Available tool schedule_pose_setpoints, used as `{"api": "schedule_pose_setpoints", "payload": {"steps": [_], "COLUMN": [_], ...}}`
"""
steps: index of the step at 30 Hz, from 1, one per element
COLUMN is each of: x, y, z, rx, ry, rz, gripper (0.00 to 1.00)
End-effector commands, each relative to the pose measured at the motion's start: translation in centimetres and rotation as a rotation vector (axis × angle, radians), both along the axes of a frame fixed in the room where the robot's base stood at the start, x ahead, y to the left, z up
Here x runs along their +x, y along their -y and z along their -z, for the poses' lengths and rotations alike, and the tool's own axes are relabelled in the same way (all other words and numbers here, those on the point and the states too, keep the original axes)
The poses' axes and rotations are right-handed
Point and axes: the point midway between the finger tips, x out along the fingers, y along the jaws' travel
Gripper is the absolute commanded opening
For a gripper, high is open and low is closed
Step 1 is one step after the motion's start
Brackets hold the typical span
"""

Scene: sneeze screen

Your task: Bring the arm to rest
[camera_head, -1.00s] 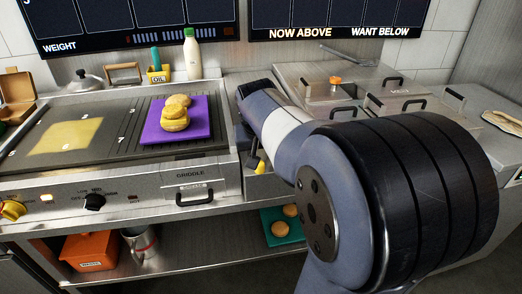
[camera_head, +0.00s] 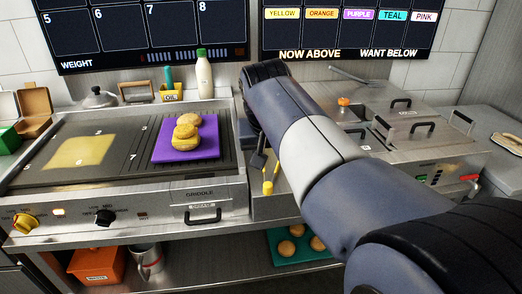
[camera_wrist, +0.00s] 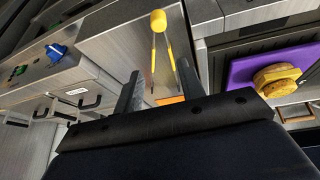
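My arm reaches from the lower right of the head view up to the middle, and its forearm hides part of the counter. In the wrist view my gripper (camera_wrist: 158,90) is open, its two dark fingers apart with nothing held between them. Yellow-handled tongs (camera_wrist: 158,22) show beyond the fingers. They also show in the head view (camera_head: 268,182), below the arm's far end, at the counter front right of the griddle (camera_head: 70,180). I cannot tell the exact distance between fingers and tongs.
A purple board (camera_head: 205,150) with bun-like items (camera_head: 186,133) lies on the griddle's right side. Lidded steel wells (camera_head: 400,120) stand right of the arm. A teal tray (camera_head: 292,258) with buns and an orange box (camera_head: 97,264) sit on the lower shelf.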

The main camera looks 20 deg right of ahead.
Motion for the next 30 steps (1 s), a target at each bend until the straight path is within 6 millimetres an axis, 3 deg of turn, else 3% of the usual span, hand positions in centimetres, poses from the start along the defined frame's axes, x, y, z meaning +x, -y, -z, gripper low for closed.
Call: {"api": "schedule_pose_setpoints", "payload": {"steps": [8, 25, 30], "x": [0.3, 3.9, 4.1], "y": [0.2, 2.4, 2.5], "z": [0.9, 9.6, 8.9], "rx": [0.000, 0.000, 0.000], "ry": [-0.001, -0.002, 0.001], "rz": [0.000, 0.001, 0.000], "gripper": [0.38, 0.38, 0.38]}}
